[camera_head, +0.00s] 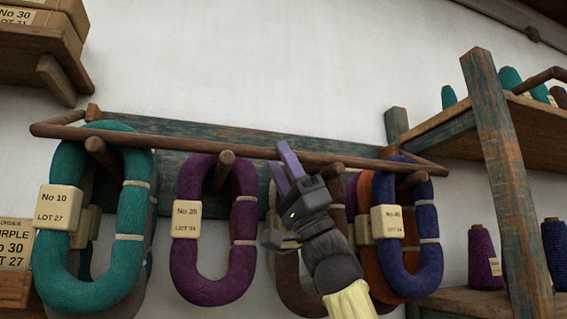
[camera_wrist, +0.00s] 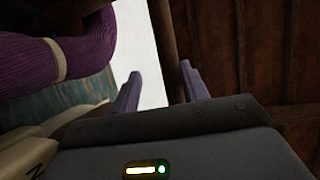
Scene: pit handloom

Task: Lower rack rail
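The rack rail (camera_head: 200,146) is a long thin brown wooden bar, held out in front of a worn blue-green wall board (camera_head: 250,130) by short arms at its ends. It runs across the front of the hanging yarn hanks, above the peg ends. My gripper (camera_head: 277,153) is at the rail, right of its middle, fingers pointing up and left. In the wrist view its two purple fingers (camera_wrist: 160,69) are apart, with white wall showing between them. A dark wooden bar (camera_wrist: 163,25), likely the rail, lies near the right finger. I cannot tell whether the fingers straddle or touch it.
Teal (camera_head: 135,215), purple (camera_head: 243,215), brown and blue (camera_head: 428,220) hanks hang on pegs (camera_head: 224,165), some with cream tags. A shelf rack (camera_head: 497,170) with yarn cones stands at right. Boxes (camera_head: 35,32) sit on a shelf at upper left. The wall above the rail is clear.

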